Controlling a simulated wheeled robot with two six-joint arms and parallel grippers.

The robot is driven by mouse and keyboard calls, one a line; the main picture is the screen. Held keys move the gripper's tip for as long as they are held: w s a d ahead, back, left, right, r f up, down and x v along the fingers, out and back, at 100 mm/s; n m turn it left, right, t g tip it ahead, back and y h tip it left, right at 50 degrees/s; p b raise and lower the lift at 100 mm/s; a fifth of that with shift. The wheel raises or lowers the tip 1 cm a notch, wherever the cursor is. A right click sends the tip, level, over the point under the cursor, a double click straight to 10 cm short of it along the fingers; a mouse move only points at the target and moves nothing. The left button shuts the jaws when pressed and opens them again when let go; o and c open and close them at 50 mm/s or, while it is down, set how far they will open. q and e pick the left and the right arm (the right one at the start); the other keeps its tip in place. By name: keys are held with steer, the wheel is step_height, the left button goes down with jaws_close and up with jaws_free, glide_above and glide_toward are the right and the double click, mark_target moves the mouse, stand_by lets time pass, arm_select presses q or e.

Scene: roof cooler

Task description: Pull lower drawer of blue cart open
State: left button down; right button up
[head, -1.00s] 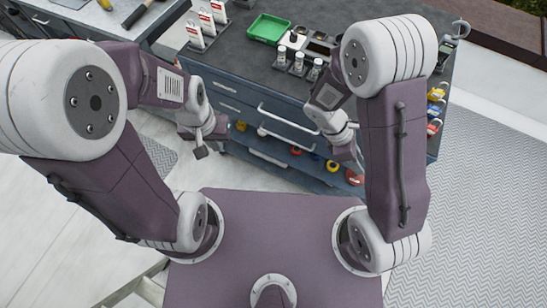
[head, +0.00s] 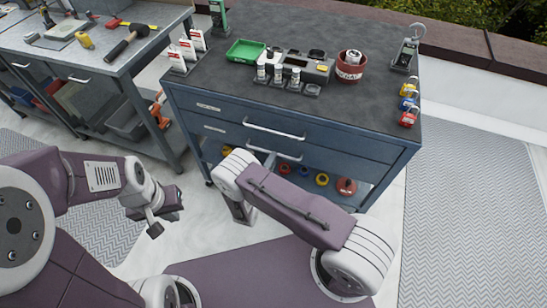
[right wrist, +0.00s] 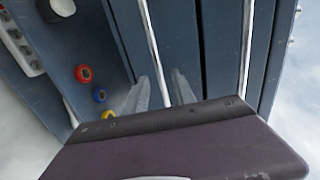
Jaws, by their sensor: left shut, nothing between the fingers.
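The blue cart (head: 330,137) stands ahead with two drawers above an open shelf. The upper drawer has a long bar handle (head: 272,131). The lower drawer's handle (head: 275,152) is just below it, and that drawer looks shut. In the right wrist view the lower handle (right wrist: 150,45) runs between the two grey fingers of my right gripper (right wrist: 162,85), which look apart on either side of it. In the head view my right arm mostly hides that gripper. My left gripper (head: 165,212) is shut and empty, clear of the cart at the left.
On the cart top are a green tray (head: 246,50), a grey organiser with small bottles (head: 296,75), a red tub (head: 350,68) and padlocks (head: 408,102). Tape rolls (right wrist: 84,73) lie on the shelf. A workbench (head: 95,62) stands at the left. Floor in front is partly clear.

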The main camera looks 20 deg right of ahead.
steer(key=x, duration=0.3)
steer(key=shift+w+d, duration=0.1)
steer(key=shift+w, duration=0.05)
steer(key=shift+c, duration=0.2)
jaws_close()
stand_by(1.1)
